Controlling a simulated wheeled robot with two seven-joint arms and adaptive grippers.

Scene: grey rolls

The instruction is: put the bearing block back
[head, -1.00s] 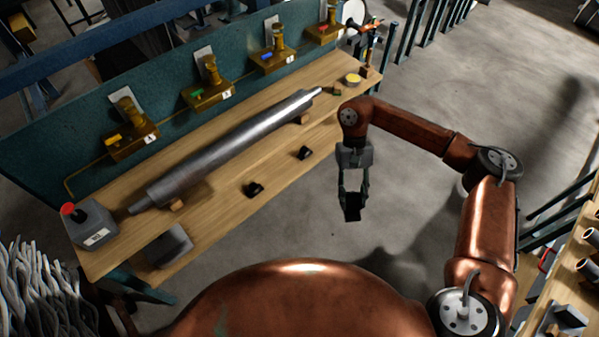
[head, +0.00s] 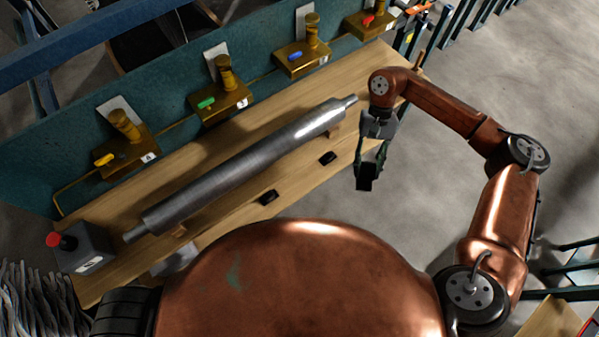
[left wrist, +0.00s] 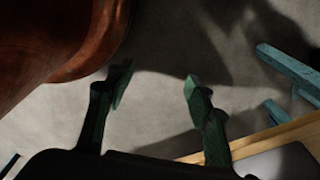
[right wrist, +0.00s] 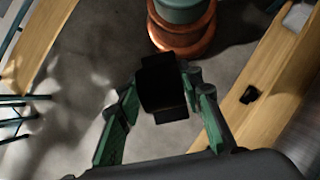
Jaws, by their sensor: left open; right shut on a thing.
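My right gripper (head: 370,172) is shut on a black bearing block (right wrist: 163,88), which it holds in the air just off the bench's front edge. The block also shows in the head view (head: 366,182), small and dark. A long grey roll (head: 240,168) lies along the wooden bench (head: 215,215), on small wooden supports. Two black blocks lie on the bench in front of the roll, one on the left (head: 268,197) and one on the right (head: 327,158). My left gripper (left wrist: 155,85) is open and empty above the floor; it is not in the head view.
Brass valve units with coloured levers (head: 226,95) line the teal back panel. A grey box with a red button (head: 80,248) stands at the bench's left end. Open floor (head: 430,200) lies to the right of the bench. Another wooden surface (right wrist: 40,40) shows in the right wrist view.

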